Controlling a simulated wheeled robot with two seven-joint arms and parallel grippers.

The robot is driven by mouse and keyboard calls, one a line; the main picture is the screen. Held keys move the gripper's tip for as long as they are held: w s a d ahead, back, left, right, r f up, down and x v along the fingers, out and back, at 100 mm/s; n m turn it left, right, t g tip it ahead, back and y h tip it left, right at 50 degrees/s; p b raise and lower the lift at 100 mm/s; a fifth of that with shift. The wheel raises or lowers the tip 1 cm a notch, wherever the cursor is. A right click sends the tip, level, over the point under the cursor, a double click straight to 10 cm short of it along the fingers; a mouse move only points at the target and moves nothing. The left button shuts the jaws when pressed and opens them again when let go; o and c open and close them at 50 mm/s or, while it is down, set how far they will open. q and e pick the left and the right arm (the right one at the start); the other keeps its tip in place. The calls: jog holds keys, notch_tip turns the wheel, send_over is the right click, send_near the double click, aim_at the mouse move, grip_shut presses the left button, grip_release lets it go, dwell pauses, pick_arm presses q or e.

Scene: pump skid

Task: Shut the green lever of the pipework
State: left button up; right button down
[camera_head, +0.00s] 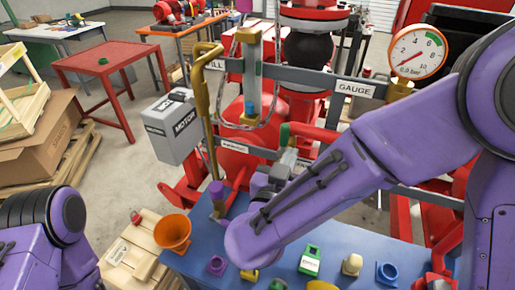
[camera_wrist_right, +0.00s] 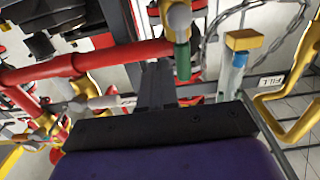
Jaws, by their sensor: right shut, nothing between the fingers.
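The green lever shows as a short green grip (camera_head: 285,134) in the head view, just beyond my right gripper. In the right wrist view the green lever (camera_wrist_right: 183,62) hangs from a yellow and grey valve fitting, just right of the fingertips. My right gripper (camera_head: 289,157) is shut and empty in front of the red pipework; its fingers also show in the right wrist view (camera_wrist_right: 158,78). I cannot tell whether the fingers touch the lever. My forearm hides part of the pipework. My left arm is at the lower left, its gripper out of view.
A blue bench (camera_head: 225,278) with several small fittings lies below my right arm. An orange funnel (camera_head: 173,233) stands at its left. A yellow bent pipe (camera_head: 204,95), a grey motor box (camera_head: 172,127) and a gauge (camera_head: 418,52) surround the pipework. A chain hangs near the yellow-topped valve (camera_head: 248,36).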

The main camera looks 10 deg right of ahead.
jog(key=shift+b+x, duration=0.75)
jog(key=shift+x, duration=1.05)
jog(key=shift+w+d+r, duration=0.1)
jog(key=shift+w+d, duration=0.15)
jog(key=shift+d, duration=0.25)
jog(key=shift+w+r, duration=0.15)
jog(key=shift+w+a+r+b, duration=0.25)
jog(key=shift+w+a+b, duration=0.1)
jog(key=shift+a, duration=0.1)
jog(key=shift+w+a+r+b, duration=0.15)
jog(key=shift+w+a+b, duration=0.25)
jog(key=shift+a, duration=0.35)
jog(key=shift+w+a+b, duration=0.3)
jog(key=shift+w+a, duration=0.05)
jog(key=shift+a, duration=0.1)
pick_arm(q)
jog(key=shift+s+r+p, duration=0.3)
jog(key=shift+r+p, duration=0.45)
jog(key=shift+p, duration=1.8)
pick_arm(e)
send_near(281, 137)
jog(key=shift+w+a+f, duration=0.3)
jog(key=shift+w+a, duration=0.25)
jog(key=shift+a, duration=0.05)
jog(key=shift+w+a+f, duration=0.35)
jog(key=shift+w+a, duration=0.25)
jog(key=shift+w+a+f, duration=0.3)
jog(key=shift+w+a, duration=0.25)
jog(key=shift+a, duration=0.05)
